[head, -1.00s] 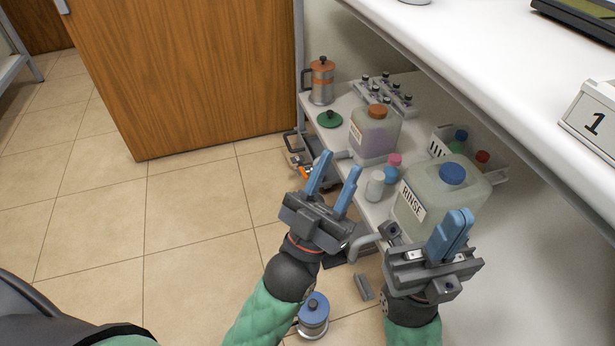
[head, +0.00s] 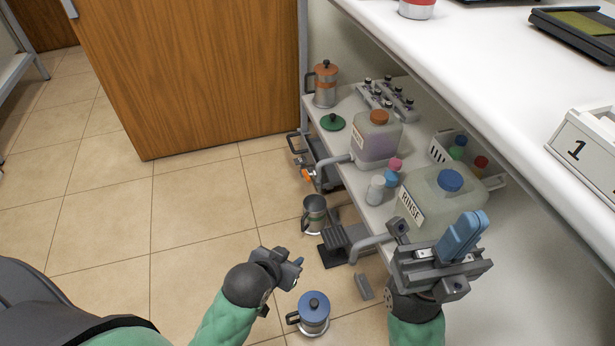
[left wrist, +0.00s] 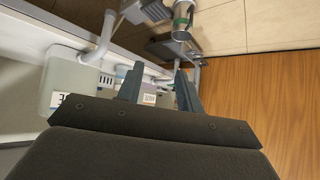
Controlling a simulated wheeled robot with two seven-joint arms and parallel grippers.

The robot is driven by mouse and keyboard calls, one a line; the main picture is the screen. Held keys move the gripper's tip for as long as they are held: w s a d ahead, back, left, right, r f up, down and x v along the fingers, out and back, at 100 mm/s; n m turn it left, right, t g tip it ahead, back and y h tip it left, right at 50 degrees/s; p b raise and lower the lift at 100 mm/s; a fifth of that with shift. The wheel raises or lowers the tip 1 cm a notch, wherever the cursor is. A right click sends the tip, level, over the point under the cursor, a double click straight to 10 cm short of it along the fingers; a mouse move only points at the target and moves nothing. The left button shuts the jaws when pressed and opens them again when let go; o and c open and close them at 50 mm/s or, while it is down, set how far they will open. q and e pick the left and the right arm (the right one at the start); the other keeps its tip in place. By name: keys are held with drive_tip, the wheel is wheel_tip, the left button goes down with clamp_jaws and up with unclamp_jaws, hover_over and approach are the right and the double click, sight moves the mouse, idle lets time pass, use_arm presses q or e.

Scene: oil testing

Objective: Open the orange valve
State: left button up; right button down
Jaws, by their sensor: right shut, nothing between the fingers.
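The orange valve (head: 307,174) is a small orange part at the left side of the low shelf, below the end of the pipe from the orange-capped jug (head: 376,140). My left gripper (head: 292,266) is below and in front of it, apart from it, over the floor. Its fingers are mostly hidden in the head view. The left wrist view shows the left fingers (left wrist: 157,85) spread with nothing between them. I cannot make out the valve there. My right gripper (head: 462,236) is shut and empty, in front of the RINSE jug (head: 440,195).
A metal mug (head: 314,215) stands near a grey ribbed block (head: 340,240). A blue-lidded pot (head: 313,312) stands on the floor. The RINSE jug's pipe (head: 370,246) sticks out from the shelf. The white upper counter (head: 480,70) overhangs at right. Floor at left is clear.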

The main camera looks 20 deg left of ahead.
use_arm(q)
drive_tip(key=s+a+f+m+g+y, duration=0.1)
drive_tip(key=s+a+f+g+y, duration=0.15)
drive_tip(key=f, duration=0.35)
drive_tip(key=m+t+y, duration=0.8)
drive_tip(key=m+y, duration=0.1)
drive_tip(key=m, duration=1.7)
approach(307, 176)
drive_tip(key=w+a+f, duration=0.1)
drive_tip(key=w, duration=0.1)
drive_tip(key=b+x, duration=0.1)
drive_tip(key=x, duration=0.6)
drive_tip(key=shift+w+a, duration=0.15)
drive_tip(key=shift+a, duration=0.1)
clamp_jaws()
